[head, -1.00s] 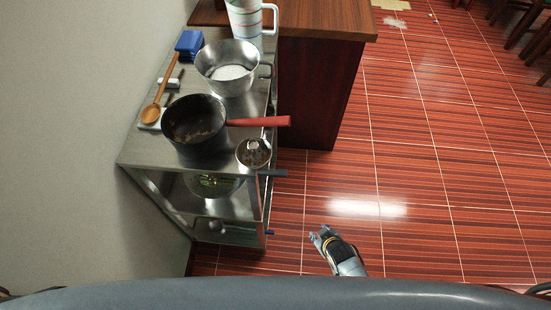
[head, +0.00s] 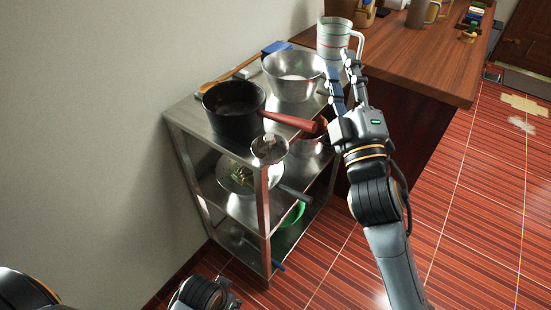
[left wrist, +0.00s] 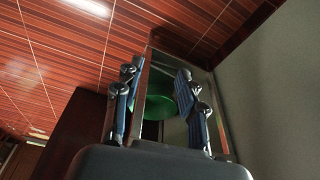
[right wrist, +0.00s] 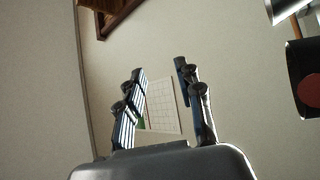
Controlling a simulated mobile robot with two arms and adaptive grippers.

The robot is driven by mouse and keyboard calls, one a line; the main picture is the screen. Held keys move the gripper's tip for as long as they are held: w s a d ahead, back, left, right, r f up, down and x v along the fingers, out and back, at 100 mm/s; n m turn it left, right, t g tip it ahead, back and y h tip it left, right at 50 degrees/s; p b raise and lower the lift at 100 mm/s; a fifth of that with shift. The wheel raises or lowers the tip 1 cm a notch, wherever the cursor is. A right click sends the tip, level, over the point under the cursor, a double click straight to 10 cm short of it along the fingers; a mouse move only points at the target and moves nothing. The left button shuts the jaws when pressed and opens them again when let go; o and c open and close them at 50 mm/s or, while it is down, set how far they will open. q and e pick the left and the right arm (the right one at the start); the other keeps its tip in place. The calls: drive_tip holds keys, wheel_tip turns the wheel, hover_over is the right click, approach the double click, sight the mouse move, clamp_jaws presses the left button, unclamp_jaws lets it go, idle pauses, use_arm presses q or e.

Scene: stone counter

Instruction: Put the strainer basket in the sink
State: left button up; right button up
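A small round metal strainer basket (head: 269,148) with a raised knob sits at the front corner of the metal shelf's top, in the head view. My right gripper (head: 341,72) is raised to the right of the shelf, beside the steel bowl and striped pitcher in the picture, apart from the basket. Its fingers are spread and empty in the right wrist view (right wrist: 160,70). My left gripper (head: 203,292) shows partly at the bottom edge of the head view, below the shelf. Its fingers are spread and empty in the left wrist view (left wrist: 157,78). No sink is in view.
A dark pot (head: 232,120) with a red handle stands close behind the basket on the metal shelf (head: 190,118), with a steel bowl (head: 293,85) beyond. A striped pitcher (head: 332,42) stands on the wooden counter (head: 425,72). Red tiled floor (head: 465,240) is open at right.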

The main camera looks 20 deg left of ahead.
drive_tip(key=s+a+r+n+g+y, duration=1.1)
drive_tip(key=a+r+n+g+y, duration=0.4)
drive_tip(key=n, duration=0.8)
drive_tip(key=s+a+f+n+g+h, duration=0.45)
drive_tip(key=s+n+g, duration=0.3)
drive_tip(key=n, duration=0.35)
drive_tip(key=s+a+f+n+g+h, duration=0.45)
drive_tip(key=s+n+g, duration=0.3)
drive_tip(key=n, duration=0.35)
drive_tip(key=n+t+h, duration=0.7)
drive_tip(key=t+h, duration=0.7)
drive_tip(key=h, duration=0.2)
approach(270, 137)
drive_tip(key=b+x, duration=0.1)
drive_tip(key=x, duration=0.3)
drive_tip(key=shift+s+f, duration=0.1)
drive_tip(key=shift+f, duration=0.1)
drive_tip(key=shift+w+f, duration=0.2)
drive_tip(key=shift+f, duration=0.2)
drive_tip(key=x, duration=0.5)
drive_tip(key=shift+w+r, duration=0.1)
drive_tip(key=shift+w, duration=0.1)
use_arm(q)
drive_tip(key=s+f, duration=0.4)
drive_tip(key=f, duration=1.1)
drive_tip(key=shift+a+f+g, duration=0.15)
drive_tip(key=shift+f+g, duration=0.2)
drive_tip(key=shift+g, duration=0.05)
use_arm(e)
clamp_jaws()
